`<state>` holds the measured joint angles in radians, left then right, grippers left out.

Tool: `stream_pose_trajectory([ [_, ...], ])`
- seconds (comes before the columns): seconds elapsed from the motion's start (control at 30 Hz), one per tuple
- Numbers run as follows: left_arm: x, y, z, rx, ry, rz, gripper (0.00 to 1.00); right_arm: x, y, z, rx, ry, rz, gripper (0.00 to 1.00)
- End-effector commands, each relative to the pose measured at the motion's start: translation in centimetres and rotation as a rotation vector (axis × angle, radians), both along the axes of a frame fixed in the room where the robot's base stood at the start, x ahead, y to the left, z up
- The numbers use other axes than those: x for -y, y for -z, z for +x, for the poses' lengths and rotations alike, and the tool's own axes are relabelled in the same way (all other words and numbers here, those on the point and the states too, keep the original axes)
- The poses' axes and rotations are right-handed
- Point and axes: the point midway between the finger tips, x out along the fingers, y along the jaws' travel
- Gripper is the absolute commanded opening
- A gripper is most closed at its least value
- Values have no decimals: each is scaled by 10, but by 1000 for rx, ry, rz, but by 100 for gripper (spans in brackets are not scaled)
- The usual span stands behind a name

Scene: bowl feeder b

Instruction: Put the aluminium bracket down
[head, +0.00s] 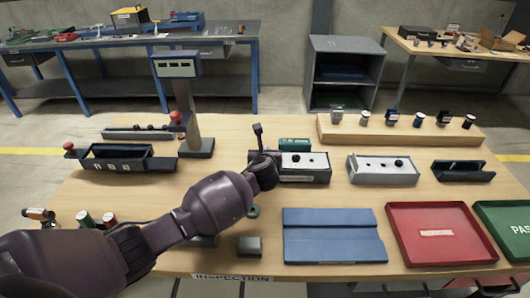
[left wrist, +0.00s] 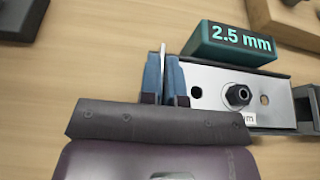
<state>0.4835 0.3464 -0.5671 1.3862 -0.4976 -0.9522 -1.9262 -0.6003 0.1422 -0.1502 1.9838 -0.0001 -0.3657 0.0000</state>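My left gripper (head: 260,152) is at the left end of a dark gauge block with a pale top and black knob (head: 304,166). In the left wrist view, its two blue fingers (left wrist: 164,80) are close together on a thin, pale metal edge, which seems to be the aluminium bracket (left wrist: 163,54). The bracket is seen edge-on, sticking out past the fingertips. The gauge block (left wrist: 213,92) is right beside the fingers; I cannot tell if the bracket touches it. The bracket's lower part is hidden by the fingers. My right gripper is not in view.
A green "2.5 mm" sign (left wrist: 235,42) stands behind the block. A silver fixture (head: 383,173) and a dark cradle (head: 463,171) are to the right. A blue mat (head: 333,236), red tray (head: 440,233) and green tray (head: 508,232) lie in front. A column display (head: 176,66) stands left.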

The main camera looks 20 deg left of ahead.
Motion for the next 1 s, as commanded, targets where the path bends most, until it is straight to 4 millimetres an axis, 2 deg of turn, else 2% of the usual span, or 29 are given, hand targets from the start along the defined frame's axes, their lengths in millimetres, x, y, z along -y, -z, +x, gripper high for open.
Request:
stream_pose_trajectory([
  [0.27, 0, 4, 0, 2, 0, -2, 0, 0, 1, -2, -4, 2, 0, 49],
  [0.47, 0, 6, 0, -1, -1, 0, 30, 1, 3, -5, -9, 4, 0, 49],
  [1.0, -6, 4, -1, -4, -10, 7, 30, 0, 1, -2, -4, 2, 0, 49],
])
